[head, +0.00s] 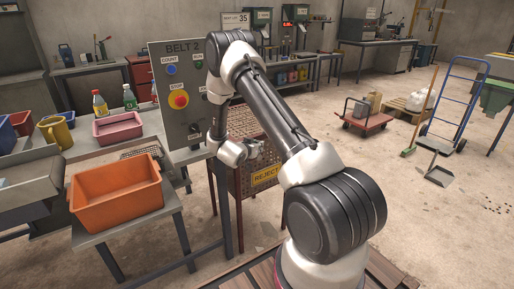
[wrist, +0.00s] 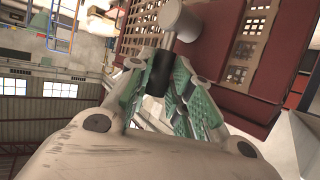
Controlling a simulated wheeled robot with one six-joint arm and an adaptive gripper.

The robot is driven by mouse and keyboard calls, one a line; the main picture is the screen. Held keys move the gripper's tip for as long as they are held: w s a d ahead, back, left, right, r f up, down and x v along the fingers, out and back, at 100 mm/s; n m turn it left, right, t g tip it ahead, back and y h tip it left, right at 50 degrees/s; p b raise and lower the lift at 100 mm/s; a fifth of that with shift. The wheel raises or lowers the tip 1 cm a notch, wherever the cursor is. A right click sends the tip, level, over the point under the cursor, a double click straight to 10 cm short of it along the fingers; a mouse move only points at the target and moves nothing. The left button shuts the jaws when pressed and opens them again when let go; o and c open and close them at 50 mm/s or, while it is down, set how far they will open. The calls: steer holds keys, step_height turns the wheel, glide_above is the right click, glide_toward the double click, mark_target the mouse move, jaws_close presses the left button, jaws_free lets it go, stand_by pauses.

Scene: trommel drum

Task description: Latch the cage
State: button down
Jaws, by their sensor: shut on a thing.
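The cage (head: 224,196) is a red-brown perforated metal box with a yellow REJECT label, standing beside the control panel in the head view. In the wrist view its lattice wall (wrist: 255,72) fills the upper right. My gripper (wrist: 160,76) has green-padded fingers shut around a black grip (wrist: 157,80). The grip is on a grey metal rod with a thick round end (wrist: 180,20), in front of the cage wall. In the head view my gripper (head: 249,150) is at the cage's upper part, and the arm hides much of the cage. Whether the latch is engaged cannot be told.
A grey BELT 2 control panel (head: 178,95) with a red stop button stands close to the left of my wrist. An orange bin (head: 117,198) sits on a stand at left. A red cart (head: 366,117) and blue hand truck (head: 455,105) stand on open floor at right.

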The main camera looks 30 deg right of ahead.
steer(key=shift+s+f, duration=0.2)
steer(key=shift+f, duration=0.05)
steer(key=c, duration=1.3)
jaws_free()
steer(key=shift+a, duration=0.1)
steer(key=shift+w+r, duration=0.1)
steer(key=shift+r, duration=0.05)
steer(key=v, duration=1.2)
